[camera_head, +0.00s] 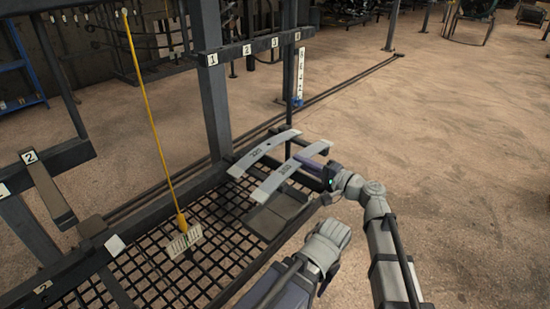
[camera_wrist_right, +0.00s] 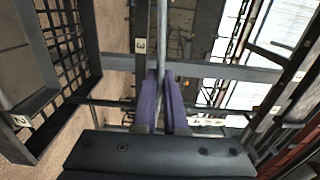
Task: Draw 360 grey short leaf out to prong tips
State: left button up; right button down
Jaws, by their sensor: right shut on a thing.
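Two pale grey curved leaves lie side by side above the mesh deck in the head view. The near leaf (camera_head: 284,176) has dark lettering too small to read surely; the far leaf (camera_head: 262,151) is a little behind it. My right gripper (camera_head: 309,162) is at the right end of the near leaf. In the right wrist view its purple fingers (camera_wrist_right: 163,88) are shut on the thin grey leaf, seen edge-on (camera_wrist_right: 163,45). The prong under the near leaf is mostly hidden. Part of my left arm shows at the bottom centre; its fingertips are not clear.
A black rail (camera_head: 255,47) with number labels runs across a dark post (camera_head: 211,85). A yellow cord with a white tag (camera_head: 184,241) hangs over the mesh deck (camera_head: 135,275). Floor at right is clear.

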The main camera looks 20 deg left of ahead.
jog(key=shift+s+f, duration=0.1)
jog(key=shift+f, duration=0.05)
dwell(0.4)
jog(key=c, duration=0.9)
grip_release()
jog(key=v, duration=0.7)
jog(key=shift+d, duration=0.35)
